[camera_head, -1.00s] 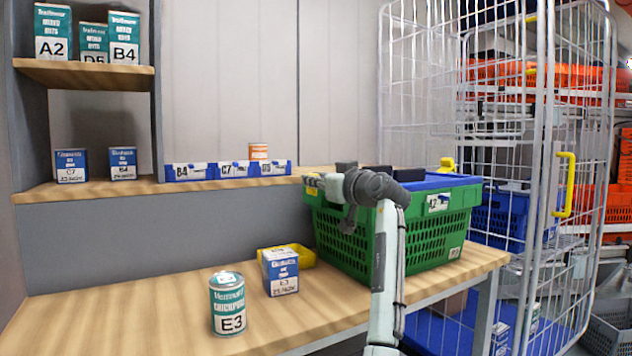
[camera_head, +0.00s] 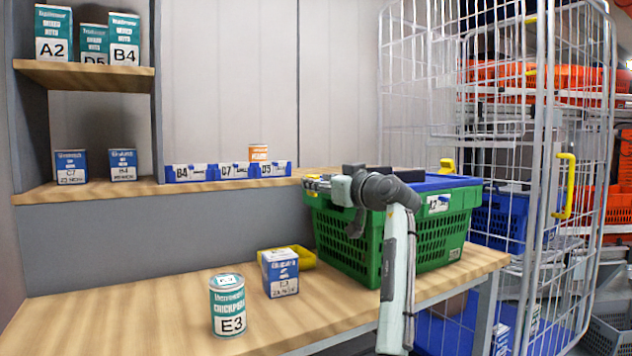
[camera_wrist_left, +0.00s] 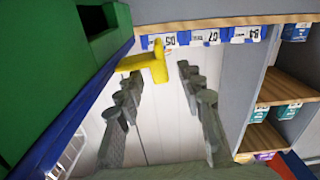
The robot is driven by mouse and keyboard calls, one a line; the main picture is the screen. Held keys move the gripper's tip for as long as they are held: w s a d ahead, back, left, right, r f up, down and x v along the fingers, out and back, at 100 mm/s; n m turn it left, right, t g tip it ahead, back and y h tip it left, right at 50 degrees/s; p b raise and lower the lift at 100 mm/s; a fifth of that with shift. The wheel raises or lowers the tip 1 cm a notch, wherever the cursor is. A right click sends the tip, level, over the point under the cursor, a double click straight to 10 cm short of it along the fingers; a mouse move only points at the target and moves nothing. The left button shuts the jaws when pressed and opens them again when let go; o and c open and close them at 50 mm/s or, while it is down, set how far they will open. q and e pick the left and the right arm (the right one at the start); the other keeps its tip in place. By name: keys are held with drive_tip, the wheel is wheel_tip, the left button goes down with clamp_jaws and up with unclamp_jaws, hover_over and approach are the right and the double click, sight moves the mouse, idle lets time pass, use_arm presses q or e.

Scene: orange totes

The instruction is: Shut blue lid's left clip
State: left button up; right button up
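A green tote (camera_head: 345,245) stands on the wooden bench with a blue lid (camera_head: 440,182) on top. The lid's yellow left clip (camera_wrist_left: 148,64) sticks out from the blue rim in the left wrist view. Only a little yellow shows at the tote's left end in the head view. My left gripper (camera_head: 335,190) is at that end, partly in front of the tote. In the left wrist view its two fingers (camera_wrist_left: 160,80) are apart, with the clip's end showing between them. I cannot tell if they touch it. My right gripper is not in view.
Another yellow clip (camera_head: 447,165) stands up at the lid's right end. A can marked E3 (camera_head: 227,305), a blue-white box (camera_head: 280,272) and a yellow tray (camera_head: 303,256) are on the bench left of the tote. A wire cage (camera_head: 545,120) stands at right.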

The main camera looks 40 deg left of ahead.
sight(316, 177)
use_arm(q)
drive_tip(key=v, duration=1)
drive_tip(key=p+x, duration=0.1)
drive_tip(key=x, duration=0.1)
drive_tip(key=p+x, duration=0.1)
drive_tip(key=x, duration=0.1)
drive_tip(key=r+p+x, duration=0.1)
drive_tip(key=x, duration=0.7)
drive_tip(key=shift+w+a+f+p, duration=0.1)
drive_tip(key=shift+a+p, duration=0.25)
drive_tip(key=shift+a, duration=0.05)
drive_tip(key=shift+w+a, duration=0.15)
drive_tip(key=shift+a, duration=0.3)
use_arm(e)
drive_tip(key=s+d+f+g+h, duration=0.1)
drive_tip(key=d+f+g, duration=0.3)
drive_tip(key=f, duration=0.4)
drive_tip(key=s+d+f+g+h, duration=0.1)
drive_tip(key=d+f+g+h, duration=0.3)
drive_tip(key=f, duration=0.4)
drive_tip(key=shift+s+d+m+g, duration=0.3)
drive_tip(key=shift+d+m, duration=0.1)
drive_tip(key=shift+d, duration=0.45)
use_arm(q)
drive_tip(key=shift+c, duration=0.3)
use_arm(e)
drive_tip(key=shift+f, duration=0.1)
use_arm(q)
clamp_jaws()
